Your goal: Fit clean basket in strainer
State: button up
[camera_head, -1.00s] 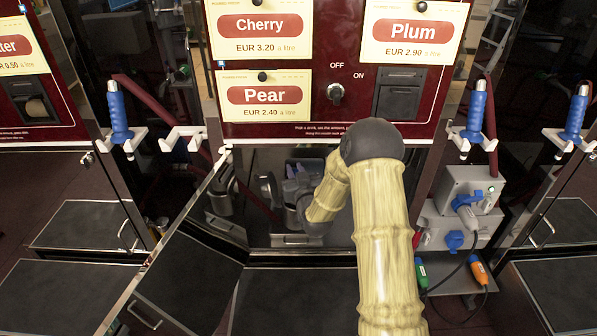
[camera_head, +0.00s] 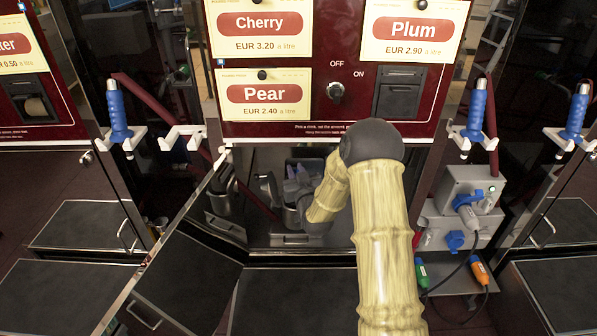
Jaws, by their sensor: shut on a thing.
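My arm reaches down into the open cabinet under the drinks panel. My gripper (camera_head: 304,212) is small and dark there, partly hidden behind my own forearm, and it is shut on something. A grey metallic cup shape (camera_head: 290,218) shows right at its tip; it looks like the basket at the strainer, but the two cannot be told apart. Whether the basket is inside the strainer or only above it cannot be seen.
Pale bluish items (camera_head: 297,180) stand behind my gripper. A grey socket box (camera_head: 465,225) with cables hangs at the right.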

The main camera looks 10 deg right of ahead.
jog(key=shift+f+b, duration=3.7)
jog(key=shift+f, duration=1.05)
jog(key=o, duration=0.9)
jog(key=shift+r, duration=0.1)
jog(key=shift+c, duration=0.2)
jog(key=shift+s, duration=0.1)
jog(key=s+d+p, duration=0.1)
jog(key=s+p, duration=0.3)
jog(key=s, duration=1.3)
